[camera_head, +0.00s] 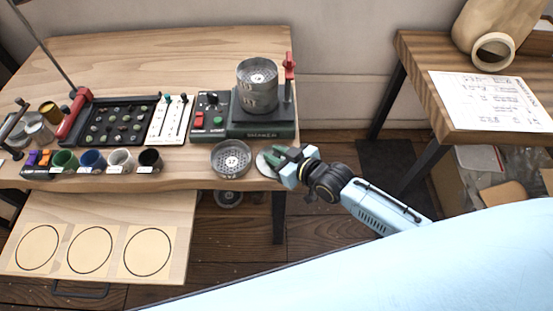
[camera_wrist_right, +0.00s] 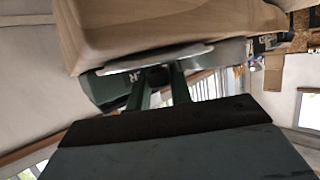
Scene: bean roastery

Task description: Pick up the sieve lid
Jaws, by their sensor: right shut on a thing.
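The sieve lid (camera_head: 264,164) is a flat, pale grey disc at the right front edge of the wooden workbench (camera_head: 130,183). My right gripper (camera_head: 276,160) comes in from the right and is shut on the lid's right side, hiding part of it. In the right wrist view the lid (camera_wrist_right: 160,58) shows edge-on as a thin pale strip at the tips of my right gripper (camera_wrist_right: 160,73). Whether the lid still touches the bench is unclear. My left gripper is not in view.
A perforated sieve pan (camera_head: 231,158) stands just left of the lid. Behind is the green shaker (camera_head: 262,128) with stacked metal sieves (camera_head: 257,88) and a red clamp (camera_head: 290,66). Several small cups line the front edge. A side table (camera_head: 470,95) holds a paper sheet.

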